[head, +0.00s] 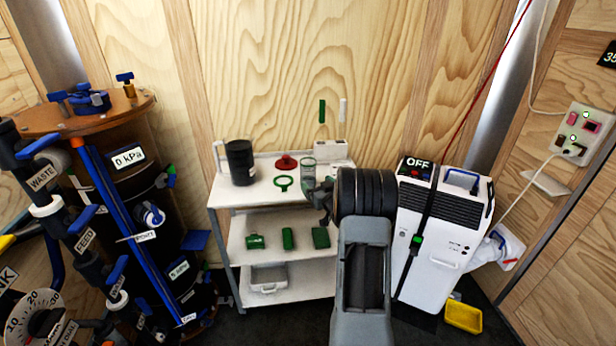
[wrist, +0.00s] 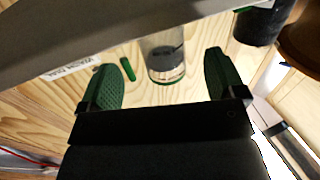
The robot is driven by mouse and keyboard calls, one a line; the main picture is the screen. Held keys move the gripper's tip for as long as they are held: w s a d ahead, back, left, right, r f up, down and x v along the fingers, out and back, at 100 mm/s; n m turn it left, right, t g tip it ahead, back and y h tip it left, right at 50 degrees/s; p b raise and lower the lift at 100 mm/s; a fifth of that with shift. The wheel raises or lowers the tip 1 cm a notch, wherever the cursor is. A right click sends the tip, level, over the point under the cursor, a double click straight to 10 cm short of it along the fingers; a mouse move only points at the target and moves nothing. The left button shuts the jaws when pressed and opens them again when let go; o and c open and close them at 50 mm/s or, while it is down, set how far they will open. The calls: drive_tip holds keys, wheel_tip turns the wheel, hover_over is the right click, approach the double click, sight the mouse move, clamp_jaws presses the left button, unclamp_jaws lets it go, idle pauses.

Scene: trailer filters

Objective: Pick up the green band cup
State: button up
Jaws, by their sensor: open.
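The green band cup (head: 308,174) is a clear cup with a green ring at its rim. It stands on the top shelf of the white cart, toward the right. In the wrist view the cup (wrist: 165,62) shows dark content or a dark patch inside and a thin green edge. My gripper (head: 322,192) is just right of and in front of the cup. In the wrist view my gripper (wrist: 161,75) is open, with a green pad on each side of the cup and visible gaps to both. How deep the cup sits between the fingers is hard to tell.
The white cart (head: 225,190) also carries a black canister (head: 240,162), a red object (head: 286,162), a green ring tool (head: 283,183) and a white box (head: 330,149). Green items lie on its middle shelf. A white machine (head: 465,210) stands right, a tank (head: 120,220) left.

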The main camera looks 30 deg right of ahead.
sight(312, 178)
drive_tip(key=shift+w+d+r, duration=0.1)
drive_tip(key=shift+w+d, duration=0.15)
drive_tip(key=shift+w, duration=1.45)
drive_tip(key=shift+w+d, duration=0.2)
drive_tip(key=shift+w, duration=1.5)
drive_tip(key=c, duration=1.1)
drive_tip(key=shift+c, duration=0.2)
drive_tip(key=shift+r, duration=0.2)
